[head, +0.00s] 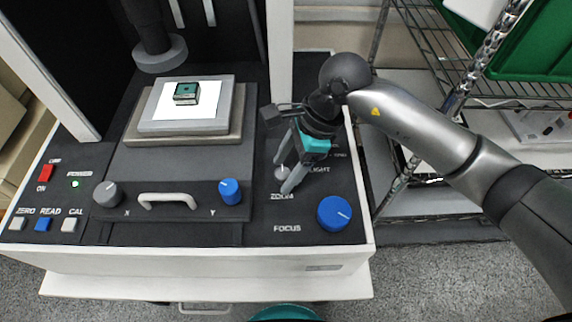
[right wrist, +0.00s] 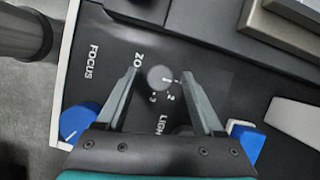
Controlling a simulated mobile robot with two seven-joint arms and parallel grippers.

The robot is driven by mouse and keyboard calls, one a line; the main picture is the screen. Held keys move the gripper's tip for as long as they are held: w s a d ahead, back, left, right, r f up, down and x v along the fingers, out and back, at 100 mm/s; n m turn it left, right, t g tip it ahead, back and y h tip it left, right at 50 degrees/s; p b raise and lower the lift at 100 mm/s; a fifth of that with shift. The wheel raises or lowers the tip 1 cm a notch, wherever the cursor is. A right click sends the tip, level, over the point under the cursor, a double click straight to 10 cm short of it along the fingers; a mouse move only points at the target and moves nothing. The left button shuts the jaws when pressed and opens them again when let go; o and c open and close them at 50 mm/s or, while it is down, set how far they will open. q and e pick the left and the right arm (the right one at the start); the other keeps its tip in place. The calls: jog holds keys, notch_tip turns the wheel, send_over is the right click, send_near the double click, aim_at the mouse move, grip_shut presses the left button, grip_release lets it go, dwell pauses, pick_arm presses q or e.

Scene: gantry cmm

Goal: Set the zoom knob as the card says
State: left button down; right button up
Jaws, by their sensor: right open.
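The zoom knob (head: 281,172) is a small grey dial with a white pointer line on the black panel, above the ZOOM label. In the right wrist view the knob (right wrist: 160,78) lies between the fingers, with small numbers such as 2 and 3 printed around it. My right gripper (head: 284,178) is open and points down at it. In the wrist view its fingers (right wrist: 160,70) stand on either side of the knob, with a visible gap on each side. I cannot tell how far above the panel the fingertips are. I cannot make out a card. My left gripper is not in view.
The blue focus knob (head: 335,212) is close by at the lower right. A grey X knob (head: 107,194), a handle (head: 168,201) and a blue Y knob (head: 230,191) are to the left. The stage (head: 182,126) carries a small dark green block (head: 186,91). A wire rack (head: 475,75) stands at right.

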jog(key=c, duration=0.4)
grip_shut()
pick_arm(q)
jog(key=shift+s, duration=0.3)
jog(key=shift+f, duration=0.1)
pick_arm(e)
jog(key=shift+m, duration=0.4)
jog(key=m+t, duration=0.1)
jog(key=m, duration=0.2)
jog(key=shift+s+m+t+b, duration=0.15)
jog(key=shift+m+t+b, duration=0.15)
jog(key=shift+b, duration=0.05)
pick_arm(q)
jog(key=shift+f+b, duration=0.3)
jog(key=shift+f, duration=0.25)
pick_arm(e)
jog(key=m, duration=0.2)
jog(key=m+t, duration=0.1)
jog(key=m, duration=0.1)
jog(key=shift+s+t+h, duration=0.1)
jog(key=shift+t+h, duration=0.2)
jog(key=shift+m, duration=0.3)
jog(key=shift+o, duration=2)
grip_release()
